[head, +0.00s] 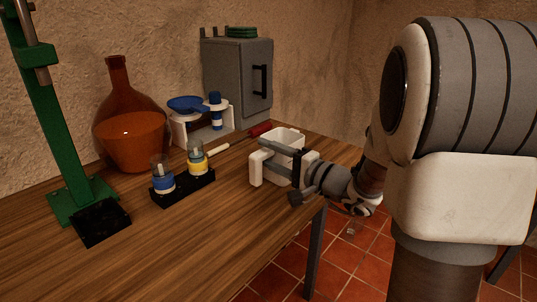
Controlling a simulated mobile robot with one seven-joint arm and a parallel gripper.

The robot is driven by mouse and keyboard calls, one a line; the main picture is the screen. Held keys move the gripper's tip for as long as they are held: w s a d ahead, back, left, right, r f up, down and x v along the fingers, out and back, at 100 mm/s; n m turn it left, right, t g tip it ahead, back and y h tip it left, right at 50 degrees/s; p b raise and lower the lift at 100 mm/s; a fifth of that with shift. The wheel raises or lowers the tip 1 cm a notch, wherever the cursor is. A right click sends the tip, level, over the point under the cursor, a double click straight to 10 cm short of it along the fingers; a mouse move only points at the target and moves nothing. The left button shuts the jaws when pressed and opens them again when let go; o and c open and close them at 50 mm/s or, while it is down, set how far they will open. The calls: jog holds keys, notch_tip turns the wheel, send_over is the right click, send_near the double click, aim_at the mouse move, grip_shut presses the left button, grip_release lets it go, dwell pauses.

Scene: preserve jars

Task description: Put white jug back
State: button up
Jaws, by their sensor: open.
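The white jug (287,135) stands near the right edge of the wooden table, with an open, squarish top. A white handle-like part (256,168) shows at its left front; it seems to belong to the jug. My gripper (276,160) is open at the jug's near side, its dark fingers pointing left into the space by the handle. The fingers overlap the jug in this view, so I cannot tell whether they touch it. My gripper hides part of the jug's front.
A black holder (183,188) carries a blue and a yellow jar. Behind it are a white rack (190,129) with blue items, an orange glass flask (130,142) and a grey cabinet (236,80). A green stand (55,125) is at left. The table front (200,245) is clear.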

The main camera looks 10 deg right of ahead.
jog(key=shift+r+p, duration=0.15)
jog(key=shift+p, duration=0.45)
jog(key=shift+s+d, duration=0.25)
jog(key=shift+s, duration=0.05)
jog(key=p+v, duration=0.2)
jog(key=v, duration=1.5)
jog(key=s+a+n+g+y+p, duration=0.1)
jog(key=s+a+n+g+p, duration=0.15)
jog(key=a+g, duration=0.35)
jog(key=s+a+n+g+y+p, duration=0.1)
jog(key=s+a+n+g, duration=0.2)
jog(key=a, duration=0.6)
jog(key=s+a+f+n+g+h+b, duration=0.1)
jog(key=s+f+n+g+h+b, duration=0.2)
jog(key=s+h, duration=0.35)
jog(key=d+r+n+t+h, duration=0.3)
jog(key=d+r+h, duration=0.1)
jog(key=d+h, duration=0.15)
notch_tip(320, 180, up, 20)
jog(key=p, duration=2)
jog(key=shift+s+a, duration=0.2)
jog(key=shift+a, duration=0.15)
